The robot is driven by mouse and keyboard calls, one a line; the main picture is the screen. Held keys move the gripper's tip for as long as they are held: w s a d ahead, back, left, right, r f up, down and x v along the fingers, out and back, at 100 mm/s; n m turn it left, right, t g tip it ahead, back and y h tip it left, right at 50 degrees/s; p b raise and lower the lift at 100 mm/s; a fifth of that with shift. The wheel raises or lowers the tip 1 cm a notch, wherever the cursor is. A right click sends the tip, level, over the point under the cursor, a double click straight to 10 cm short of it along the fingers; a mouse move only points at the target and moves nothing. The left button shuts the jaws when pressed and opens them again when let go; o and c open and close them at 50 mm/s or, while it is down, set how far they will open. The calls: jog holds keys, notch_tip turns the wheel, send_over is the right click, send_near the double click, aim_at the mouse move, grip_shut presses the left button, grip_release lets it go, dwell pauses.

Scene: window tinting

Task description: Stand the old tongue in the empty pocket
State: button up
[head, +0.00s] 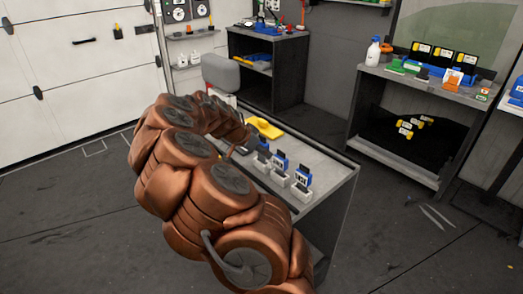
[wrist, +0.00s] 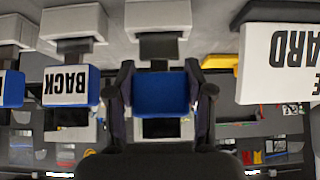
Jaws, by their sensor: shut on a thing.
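In the wrist view, which appears upside down, my gripper (wrist: 159,75) is shut on a blue tongue (wrist: 160,95), with a finger on each side. A dark strip (wrist: 159,46) runs from the tongue toward a pale pocket (wrist: 157,15). I cannot tell whether the strip is inside the pocket or just short of it. To the left, a blue tongue with a white BACK label (wrist: 68,87) lines up with another pale pocket (wrist: 75,20). In the head view, blue-topped tongues (head: 304,174) stand at white pockets (head: 301,191) on the grey bench; my arm hides the gripper.
A white lettered block (wrist: 280,62) is close on the right in the wrist view, near a yellow item. In the head view, a yellow piece (head: 264,127) lies on the bench (head: 325,165). A shelf unit with cards (head: 440,90) stands back right. Floor between is mostly clear.

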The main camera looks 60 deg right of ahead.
jog(key=shift+f, duration=0.55)
jog(key=shift+f, duration=0.1)
jog(key=o, duration=1.3)
jog(key=shift+c, duration=0.2)
jog(key=shift+r, duration=0.2)
jog(key=b+v, duration=0.3)
jog(key=v, duration=0.9)
